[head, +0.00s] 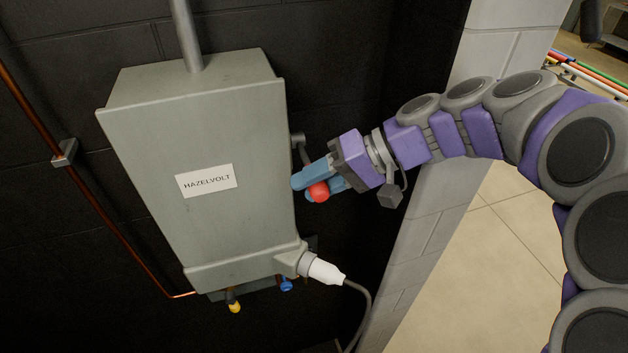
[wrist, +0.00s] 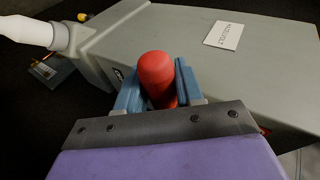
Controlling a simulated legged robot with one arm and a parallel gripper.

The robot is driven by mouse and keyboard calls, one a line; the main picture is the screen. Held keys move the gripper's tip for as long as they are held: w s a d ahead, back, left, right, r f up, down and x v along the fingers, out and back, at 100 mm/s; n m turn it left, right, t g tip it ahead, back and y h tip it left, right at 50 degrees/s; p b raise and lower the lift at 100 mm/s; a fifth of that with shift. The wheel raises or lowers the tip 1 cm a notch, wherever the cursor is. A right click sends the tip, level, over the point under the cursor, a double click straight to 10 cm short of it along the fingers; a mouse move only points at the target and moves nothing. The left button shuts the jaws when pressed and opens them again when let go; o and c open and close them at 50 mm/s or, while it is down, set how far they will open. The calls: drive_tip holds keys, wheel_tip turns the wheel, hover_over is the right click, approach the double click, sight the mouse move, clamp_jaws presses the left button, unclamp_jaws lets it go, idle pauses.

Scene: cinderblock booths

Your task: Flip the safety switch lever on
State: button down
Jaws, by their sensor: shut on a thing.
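The safety switch is a grey metal box (head: 200,140) labelled HAZELVOLT on a dark block wall. Its lever has a red knob (head: 318,191) at the box's right side. A grey pivot piece (head: 299,140) shows on that side above the knob. My gripper (head: 320,184) has blue fingers shut around the red knob. In the wrist view the red knob (wrist: 156,75) stands between the two blue fingers. The lever's shaft is mostly hidden by my fingers. The box (wrist: 200,60) fills much of the wrist view behind the knob.
A white plug (head: 325,271) with a grey cable sits at the box's lower right. Yellow (head: 234,306) and blue (head: 287,284) knobs hang below the box. A copper pipe (head: 100,220) runs along the left wall. A pale block wall end (head: 430,220) stands close behind my arm.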

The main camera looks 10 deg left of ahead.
drive_tip(key=c, duration=1.1)
unclamp_jaws()
drive_tip(key=shift+w, duration=0.1)
drive_tip(key=o, duration=0.3)
drive_tip(key=shift+w, duration=0.2)
drive_tip(key=shift+s, duration=0.15)
drive_tip(key=shift+r+b, duration=0.45)
drive_tip(key=shift+r, duration=1.25)
drive_tip(key=s+d+b, duration=0.1)
drive_tip(key=s+d, duration=0.3)
drive_tip(key=s, duration=0.2)
drive_tip(key=s+d+r+b, duration=0.1)
drive_tip(key=s+d+b, duration=0.1)
drive_tip(key=s+d, duration=0.2)
drive_tip(key=s, duration=0.3)
drive_tip(key=shift+s+d+r, duration=0.2)
drive_tip(key=shift+d, duration=0.05)
